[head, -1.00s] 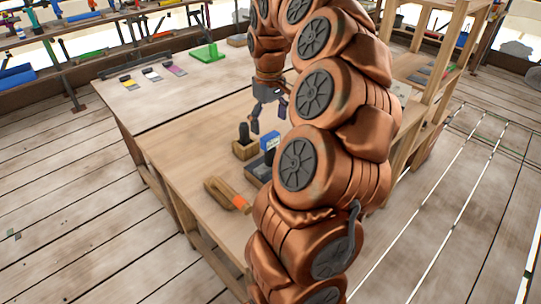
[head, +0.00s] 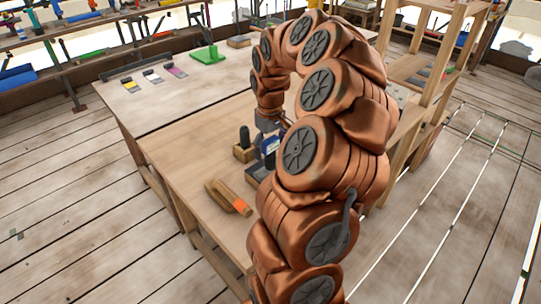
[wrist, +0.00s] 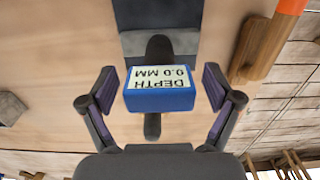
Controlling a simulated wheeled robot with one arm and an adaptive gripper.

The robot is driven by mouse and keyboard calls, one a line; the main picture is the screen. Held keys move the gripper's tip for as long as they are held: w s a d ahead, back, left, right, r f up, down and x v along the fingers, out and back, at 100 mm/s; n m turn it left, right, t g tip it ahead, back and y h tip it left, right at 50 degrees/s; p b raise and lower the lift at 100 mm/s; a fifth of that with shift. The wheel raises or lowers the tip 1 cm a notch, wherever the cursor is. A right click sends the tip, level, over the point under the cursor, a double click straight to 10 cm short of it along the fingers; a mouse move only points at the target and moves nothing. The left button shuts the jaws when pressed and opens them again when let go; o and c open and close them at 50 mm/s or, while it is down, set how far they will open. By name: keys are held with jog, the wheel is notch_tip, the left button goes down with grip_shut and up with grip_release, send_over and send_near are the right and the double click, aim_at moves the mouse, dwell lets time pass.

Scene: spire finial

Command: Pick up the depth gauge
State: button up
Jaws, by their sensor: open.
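The depth gauge (wrist: 160,98) is a blue box with a white label reading "DEPTH 0.0 MM", upside down in the wrist view, with a dark stem above and below it. A dark grey base (wrist: 140,45) lies behind it. My gripper (wrist: 160,90) is open, with one finger on each side of the gauge and visible gaps between them. In the head view the gauge's blue body (head: 270,145) is partly hidden by my arm. My gripper's fingers there are mostly hidden too.
A wooden block with a dark upright peg (head: 244,138) stands just left of the gauge. A wooden piece with an orange end (head: 228,197) lies nearer on the workbench (head: 185,160).

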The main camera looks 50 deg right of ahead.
jog(key=shift+f, duration=0.1)
jog(key=shift+c, duration=0.2)
jog(key=c, duration=1.3)
jog(key=shift+c, duration=0.8)
